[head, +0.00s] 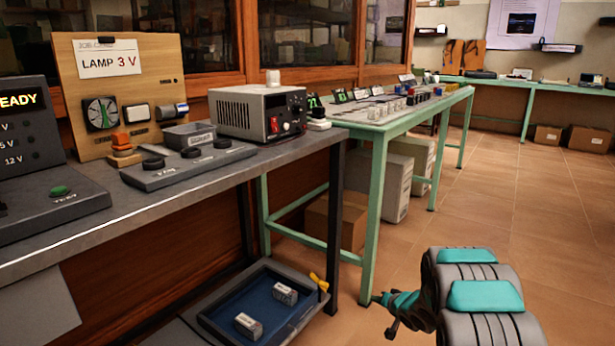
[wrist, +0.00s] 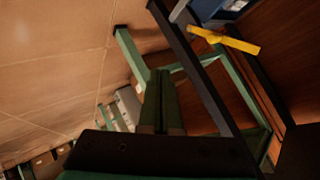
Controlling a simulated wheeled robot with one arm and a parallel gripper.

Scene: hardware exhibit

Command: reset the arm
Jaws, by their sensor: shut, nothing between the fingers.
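My gripper (head: 384,300) is low at the right in the head view, at the end of my grey and teal arm. It is over the floor, to the right of the dark workbench and in front of the green table. In the wrist view my gripper (wrist: 161,76) has its two fingers together, with nothing held. That view is tilted and shows table legs and floor beyond the fingers.
The dark workbench (head: 240,165) carries a power supply (head: 245,112) and a lamp board (head: 75,72). A blue tray (head: 222,312) with two small boxes and a yellow part (head: 319,281) sits low beneath. A green table (head: 400,122) stands beyond. Floor (head: 500,215) at the right is clear.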

